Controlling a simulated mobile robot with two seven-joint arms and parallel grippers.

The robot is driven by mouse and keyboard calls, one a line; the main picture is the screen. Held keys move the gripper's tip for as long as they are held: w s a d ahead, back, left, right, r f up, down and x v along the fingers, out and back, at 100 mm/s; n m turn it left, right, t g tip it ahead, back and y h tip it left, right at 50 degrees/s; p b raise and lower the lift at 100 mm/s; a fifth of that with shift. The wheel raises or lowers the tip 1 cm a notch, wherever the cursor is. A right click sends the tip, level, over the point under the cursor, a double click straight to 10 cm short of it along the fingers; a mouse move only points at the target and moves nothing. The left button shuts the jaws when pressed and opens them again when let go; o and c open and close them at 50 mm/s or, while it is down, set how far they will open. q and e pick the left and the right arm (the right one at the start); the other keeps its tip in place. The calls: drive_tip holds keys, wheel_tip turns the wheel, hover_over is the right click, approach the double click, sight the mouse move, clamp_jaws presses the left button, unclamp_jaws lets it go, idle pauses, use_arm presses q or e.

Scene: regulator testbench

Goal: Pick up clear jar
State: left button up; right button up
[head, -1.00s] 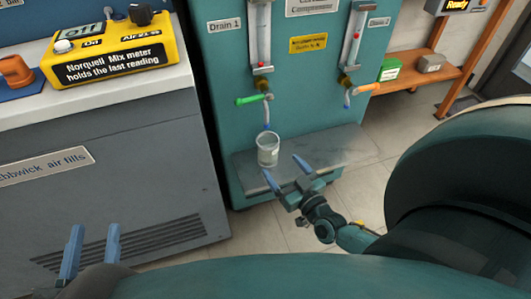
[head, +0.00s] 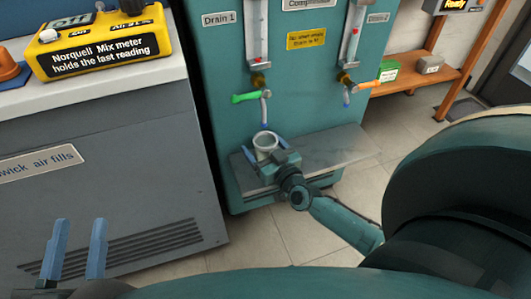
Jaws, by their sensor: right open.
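The clear jar (head: 265,141) stands upright on the grey shelf (head: 335,148) of the teal cabinet, below the green-handled tap (head: 250,97) of Drain 1. My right gripper (head: 264,147) is at the jar, with one blue finger on each side of it. Its jaws are open, and I cannot tell whether either finger touches the glass. The gripper body hides the lower part of the jar. My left gripper (head: 77,240) is at the lower left, away from the jar, with its two blue fingers apart and nothing between them.
An orange-handled tap (head: 362,85) is to the right above the shelf.

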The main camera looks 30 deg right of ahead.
drive_tip(key=c, duration=1.2)
use_arm(q)
drive_tip(key=shift+f, duration=0.35)
use_arm(e)
drive_tip(key=shift+o, duration=0.2)
use_arm(q)
drive_tip(key=shift+r, duration=0.15)
use_arm(e)
drive_tip(key=shift+r, duration=0.15)
drive_tip(key=shift+r+p, duration=0.6)
drive_tip(key=shift+p, duration=0.05)
drive_tip(key=shift+s+r+p, duration=0.2)
drive_tip(key=shift+s+p, duration=0.05)
drive_tip(key=shift+p, duration=0.05)
use_arm(q)
drive_tip(key=p, duration=0.2)
drive_tip(key=a+y+p, duration=0.1)
drive_tip(key=p, duration=0.1)
drive_tip(key=shift+s+f+m+g+y, duration=0.25)
drive_tip(key=shift+f+m+g+y, duration=0.05)
drive_tip(key=shift+f+m+g, duration=0.1)
use_arm(e)
drive_tip(key=s, duration=1.7)
drive_tip(key=shift+s+a+f, duration=0.15)
drive_tip(key=shift+s+a, duration=0.1)
drive_tip(key=shift+s, duration=0.05)
use_arm(q)
drive_tip(key=shift+d+r, duration=0.1)
use_arm(e)
drive_tip(key=shift+w+d, duration=0.1)
